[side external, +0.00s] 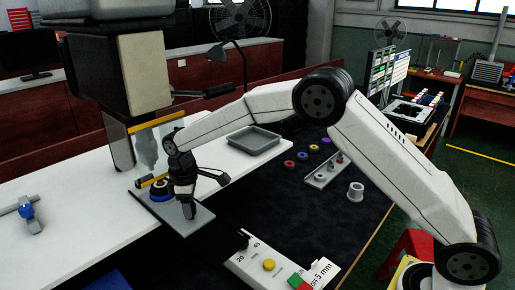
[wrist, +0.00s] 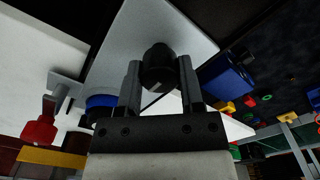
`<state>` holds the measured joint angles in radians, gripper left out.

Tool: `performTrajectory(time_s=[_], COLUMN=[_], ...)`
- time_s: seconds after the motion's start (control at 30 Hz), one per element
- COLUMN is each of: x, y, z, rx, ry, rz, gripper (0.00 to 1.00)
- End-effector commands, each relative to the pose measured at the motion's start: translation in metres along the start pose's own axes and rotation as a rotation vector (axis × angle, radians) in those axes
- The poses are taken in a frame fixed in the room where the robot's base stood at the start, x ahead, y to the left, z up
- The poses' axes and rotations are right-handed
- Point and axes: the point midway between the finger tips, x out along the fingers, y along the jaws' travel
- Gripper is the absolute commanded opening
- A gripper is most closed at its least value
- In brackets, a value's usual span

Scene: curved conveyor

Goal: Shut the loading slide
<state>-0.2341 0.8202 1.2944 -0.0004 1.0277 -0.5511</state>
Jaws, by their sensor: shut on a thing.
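The loading slide (side external: 190,222) is a flat grey plate that sticks out from under the machine head at the white table's front edge. In the wrist view it is the pale grey plate (wrist: 125,45) beyond the fingers. My gripper (side external: 188,208) points down at the plate's outer part. In the wrist view my gripper (wrist: 159,84) has a finger on each side of a black round knob (wrist: 158,60) and is shut on it. A dark round piece with a blue ring (side external: 161,197) sits on the slide nearer the machine.
The machine head (side external: 140,70) hangs over the slide's inner end. A grey tray (side external: 253,142) lies behind my arm. Coloured rings, a small rack (side external: 328,172) and a white cup (side external: 355,192) stand on the dark mat. A button panel (side external: 283,266) is at the front.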

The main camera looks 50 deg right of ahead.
Motion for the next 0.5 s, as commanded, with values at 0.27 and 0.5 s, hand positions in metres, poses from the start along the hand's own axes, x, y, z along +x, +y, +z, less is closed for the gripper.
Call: performTrajectory(time_s=[0.27, 0.5], x=[-0.0012, -0.0005], y=[-0.0003, -0.0003], z=[-0.0014, -0.0005], rx=[0.0, 0.0], ry=[0.005, 0.002], rz=[0.001, 0.001], gripper=[0.74, 0.84])
